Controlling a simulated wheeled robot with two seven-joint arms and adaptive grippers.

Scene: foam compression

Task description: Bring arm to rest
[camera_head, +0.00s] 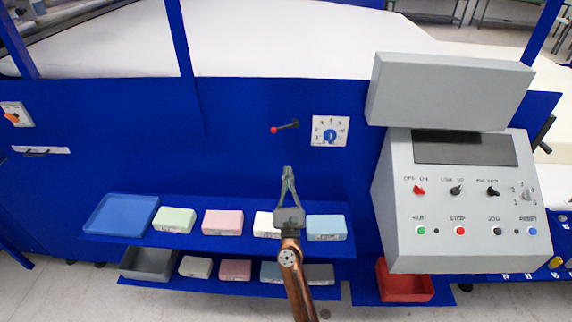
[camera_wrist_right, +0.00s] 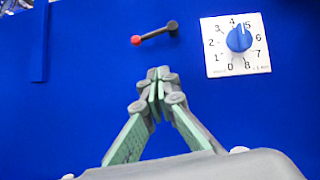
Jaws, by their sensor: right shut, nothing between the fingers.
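My right gripper (camera_head: 288,172) reaches up from the bottom of the head view, in front of the blue machine panel. Its fingers are shut with nothing between them. In the right wrist view the fingertips (camera_wrist_right: 157,75) meet below a small lever with a red knob (camera_wrist_right: 154,34). The lever (camera_head: 285,127) also shows in the head view, apart from the gripper. A white dial plate with a blue knob (camera_head: 330,134) is to the upper right of the fingertips. My left gripper does not show.
An upper shelf holds a blue tray (camera_head: 121,215) and several foam blocks, including a pink one (camera_head: 222,222); my arm partly covers a white one. A lower shelf holds a grey bin (camera_head: 148,263) and more blocks. A grey control box (camera_head: 465,200) stands right, above a red bin (camera_head: 404,284).

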